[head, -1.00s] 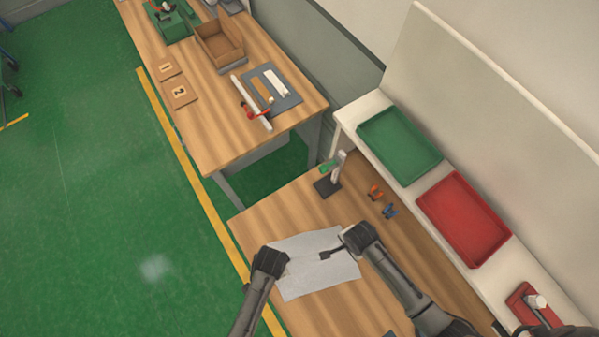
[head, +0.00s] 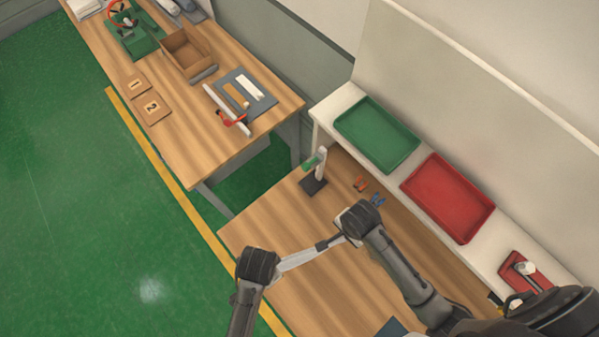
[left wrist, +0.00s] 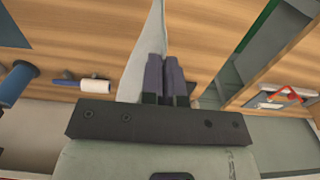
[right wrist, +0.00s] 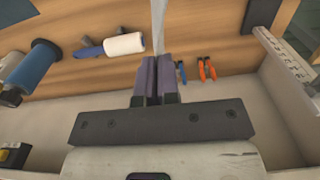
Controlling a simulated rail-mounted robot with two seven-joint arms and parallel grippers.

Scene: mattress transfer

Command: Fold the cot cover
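The pale grey cot cover (head: 298,259) is stretched between my two grippers above the near wooden table. In the head view it shows nearly edge-on as a narrow strip. My left gripper (head: 275,264) is shut on its left end, and the cloth rises beside the fingers in the left wrist view (left wrist: 140,60). My right gripper (head: 324,245) is shut on its right end. In the right wrist view the cloth (right wrist: 158,25) is a thin band running up from the closed fingers. Most of the cover's face is hidden in the head view.
The near wooden table (head: 285,215) is clear around the cloth. Orange pliers (head: 360,184), blue pliers (head: 377,200) and a small stand (head: 314,180) are at its back. A shelf holds a green tray (head: 377,134) and a red tray (head: 447,198). A blue roll (right wrist: 35,66) lies nearby.

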